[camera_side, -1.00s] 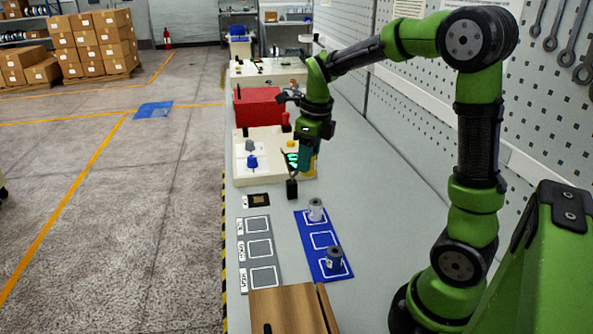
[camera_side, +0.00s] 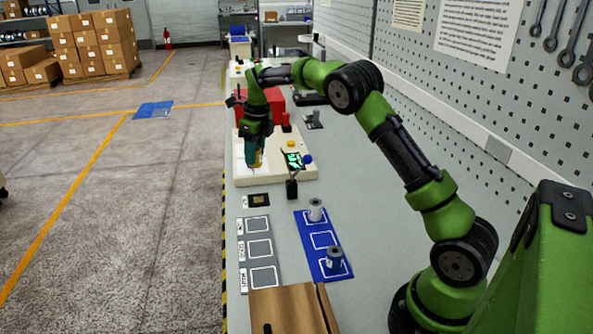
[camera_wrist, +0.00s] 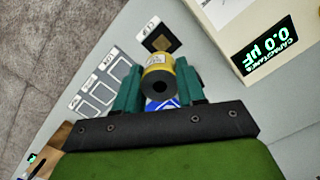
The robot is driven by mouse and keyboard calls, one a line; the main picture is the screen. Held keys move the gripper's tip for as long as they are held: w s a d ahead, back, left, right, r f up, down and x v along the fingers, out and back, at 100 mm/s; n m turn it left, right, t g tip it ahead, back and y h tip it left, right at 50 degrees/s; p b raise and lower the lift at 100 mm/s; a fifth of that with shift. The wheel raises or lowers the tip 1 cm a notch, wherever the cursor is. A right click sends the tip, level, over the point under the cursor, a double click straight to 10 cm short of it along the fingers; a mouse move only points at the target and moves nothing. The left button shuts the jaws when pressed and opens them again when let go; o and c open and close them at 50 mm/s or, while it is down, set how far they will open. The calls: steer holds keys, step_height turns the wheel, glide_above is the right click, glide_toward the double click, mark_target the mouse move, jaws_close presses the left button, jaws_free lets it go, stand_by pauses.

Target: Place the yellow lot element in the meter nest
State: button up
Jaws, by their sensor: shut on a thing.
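My gripper (camera_side: 255,160) hangs over the left part of the cream meter box (camera_side: 305,175), fingers pointing down. In the wrist view its two teal fingers (camera_wrist: 157,77) are shut on the yellow lot element (camera_wrist: 158,63), a short cylinder with a dark end and a hole. In the side view the element is mostly hidden by the fingers. The meter's green display (camera_wrist: 271,47) reads 0.0 µF. A small dark square with a tan centre (camera_side: 258,200) lies in front of the meter; it also shows in the wrist view (camera_wrist: 161,41). I cannot tell which spot is the nest.
A blue mat (camera_side: 309,228) holds two spools, one at each end. A grey strip (camera_side: 257,233) with three outlined squares lies left of it. A black post (camera_side: 292,188) stands at the meter's front edge. A red box (camera_side: 272,98) is behind, and a wooden box (camera_side: 288,310) in front.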

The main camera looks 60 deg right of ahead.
glide_toward(257, 199)
steer(key=f, duration=0.5)
steer(key=shift+w, duration=0.35)
steer(key=shift+f, duration=0.15)
steer(key=o, duration=1.1)
steer(key=shift+c, duration=0.2)
